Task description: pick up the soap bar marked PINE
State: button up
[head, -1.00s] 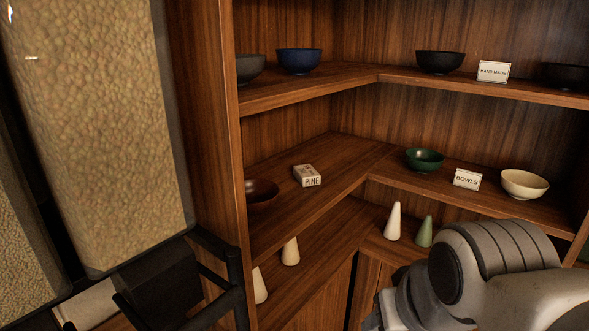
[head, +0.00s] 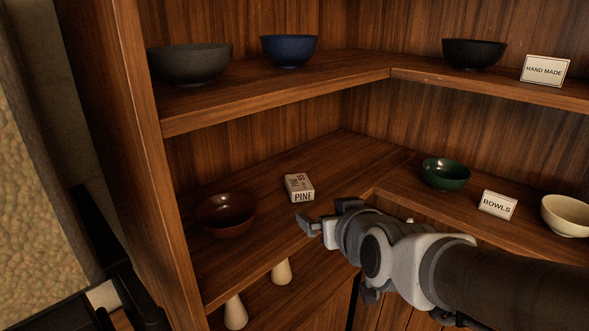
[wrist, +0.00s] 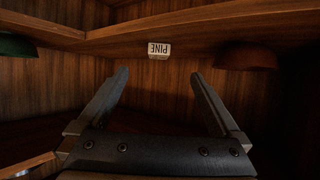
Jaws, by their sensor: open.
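The soap bar marked PINE (head: 299,188) is a small pale box on the middle shelf, near the inner corner. It also shows upside down in the wrist view (wrist: 159,50), above and between the fingers. My gripper (head: 327,214) is open and empty, at the shelf's front edge, to the right of the bar and apart from it. In the wrist view both fingers of my gripper (wrist: 160,85) are spread wide with nothing between them.
A brown bowl (head: 227,214) stands left of the bar. A green bowl (head: 446,174), a BOWLS sign (head: 497,204) and a cream bowl (head: 567,215) stand to the right. The upper shelf (head: 290,94) is overhead with several bowls. Pale cones (head: 282,271) stand below.

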jog(key=w, duration=0.2)
jog(key=p, duration=0.7)
send_near(304, 194)
jog(key=shift+t, duration=0.3)
jog(key=shift+p+x, duration=0.45)
jog(key=shift+x, duration=2)
jog(key=shift+f+p+x, duration=0.25)
jog(key=shift+p+x, duration=0.3)
jog(key=shift+x, duration=1.9)
jog(key=shift+s+a, duration=0.1)
jog(key=shift+a, duration=0.05)
jog(key=shift+c, duration=0.2)
jog(key=c, duration=1.4)
jog(key=shift+c, duration=0.3)
jog(key=shift+r, duration=0.1)
